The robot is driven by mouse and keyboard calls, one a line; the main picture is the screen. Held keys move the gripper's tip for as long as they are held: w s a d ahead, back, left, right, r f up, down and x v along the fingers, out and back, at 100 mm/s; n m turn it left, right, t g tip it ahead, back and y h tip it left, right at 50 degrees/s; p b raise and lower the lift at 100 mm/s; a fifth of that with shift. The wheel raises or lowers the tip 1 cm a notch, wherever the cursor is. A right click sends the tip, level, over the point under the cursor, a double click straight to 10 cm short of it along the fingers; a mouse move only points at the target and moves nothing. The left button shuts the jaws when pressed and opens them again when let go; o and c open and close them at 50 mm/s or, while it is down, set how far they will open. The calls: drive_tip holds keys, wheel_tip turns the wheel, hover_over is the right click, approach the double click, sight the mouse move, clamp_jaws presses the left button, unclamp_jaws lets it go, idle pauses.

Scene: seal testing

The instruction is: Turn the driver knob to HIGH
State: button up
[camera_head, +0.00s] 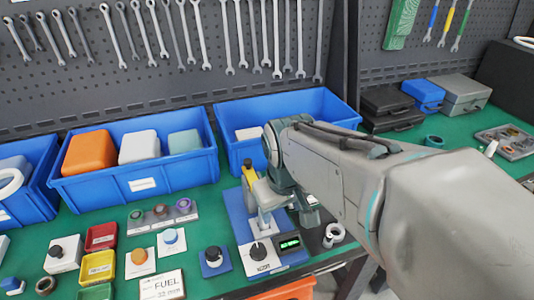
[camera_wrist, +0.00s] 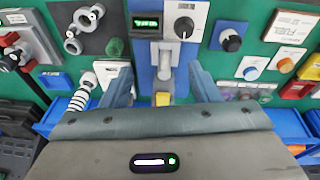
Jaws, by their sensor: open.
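The driver knob is a black dial with a pale pointer on a white plate, beside a small green display. In the head view the knob (camera_head: 258,251) is on the green bench, left of the display (camera_head: 289,242). In the wrist view the knob (camera_wrist: 184,26) is beyond the fingertips, slightly right of centre. The lettering around it is too small to read. My gripper (camera_wrist: 161,76) is open, its fingers apart with a grey upright fixture (camera_wrist: 164,62) showing between them, and it does not touch the knob. In the head view my arm partly hides the gripper.
The fixture's blue base (camera_head: 236,212) carries a yellow-and-black part (camera_head: 249,178). A blue-plated black knob (camera_head: 213,256) is close left of the driver knob. Blue bins (camera_head: 140,180) stand behind. A white FUEL card (camera_head: 168,286) lies front left.

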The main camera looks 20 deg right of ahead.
drive_tip(key=w+d+f+n+g, duration=0.25)
drive_tip(key=w+d+n, duration=0.5)
drive_tip(key=w, duration=0.45)
drive_tip(key=w+d+f+n+g, duration=0.1)
drive_tip(key=w+d+f+n, duration=0.2)
drive_tip(key=w+d+n, duration=0.6)
drive_tip(key=f+m, duration=0.1)
drive_tip(key=f, duration=0.3)
drive_tip(key=w+a+f+m, duration=0.1)
drive_tip(key=f, duration=0.3)
drive_tip(key=f+m+p, duration=0.1)
drive_tip(key=f, duration=0.3)
drive_tip(key=shift+w+a+f+y, duration=0.25)
drive_tip(key=shift+w+f+y, duration=0.05)
drive_tip(key=shift+y, duration=0.1)
drive_tip(key=c, duration=1)
